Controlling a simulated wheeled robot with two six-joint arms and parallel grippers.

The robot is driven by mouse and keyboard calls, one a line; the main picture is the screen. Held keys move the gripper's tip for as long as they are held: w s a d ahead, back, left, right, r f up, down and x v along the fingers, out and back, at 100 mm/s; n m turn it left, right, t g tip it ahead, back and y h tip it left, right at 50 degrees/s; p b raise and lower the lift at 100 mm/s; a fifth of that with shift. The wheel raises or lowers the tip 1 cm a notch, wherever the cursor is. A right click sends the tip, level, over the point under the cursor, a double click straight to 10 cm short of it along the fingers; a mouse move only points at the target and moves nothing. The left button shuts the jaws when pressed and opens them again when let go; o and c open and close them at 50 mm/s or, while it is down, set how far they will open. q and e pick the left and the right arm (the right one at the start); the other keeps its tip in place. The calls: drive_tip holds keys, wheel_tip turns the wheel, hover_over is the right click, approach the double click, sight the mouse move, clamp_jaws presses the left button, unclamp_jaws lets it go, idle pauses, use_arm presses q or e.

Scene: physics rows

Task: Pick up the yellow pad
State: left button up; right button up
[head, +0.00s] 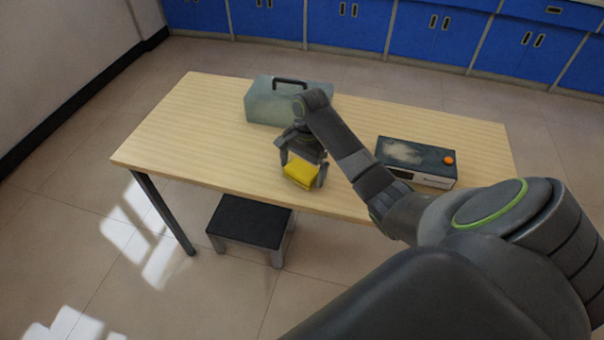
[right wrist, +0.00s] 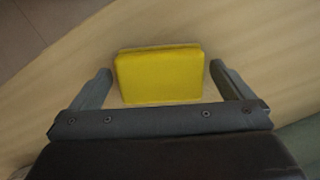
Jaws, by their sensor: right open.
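The yellow pad (head: 301,175) lies on the wooden table (head: 210,120) near its front edge. My right gripper (head: 303,172) is over the pad, with one finger on each side of it. In the right wrist view the yellow pad (right wrist: 158,76) sits between the two open fingers of the right gripper (right wrist: 160,82), with a gap on both sides. I cannot tell how far above the table the fingertips are. My left gripper is not in view.
A grey-green toolbox (head: 262,105) with a dark handle stands behind the gripper. A dark-topped box with an orange knob (head: 425,158) is to the right. A black-topped stool (head: 248,222) stands on the floor at the table's front. The table's left part is clear.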

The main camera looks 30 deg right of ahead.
sight(300, 170)
drive_tip(key=shift+f, duration=0.25)
drive_tip(key=c, duration=0.9)
drive_tip(key=shift+r, duration=0.5)
drive_tip(key=shift+c, duration=0.2)
wheel_tip(300, 170, up, 4)
drive_tip(key=shift+f+p, duration=0.25)
drive_tip(key=shift+p, duration=0.1)
wheel_tip(300, 170, up, 4)
drive_tip(key=p, duration=0.3)
drive_tip(key=shift+r+p, duration=0.8)
drive_tip(key=shift+p, duration=0.2)
drive_tip(key=o, duration=0.5)
drive_tip(key=c, duration=0.3)
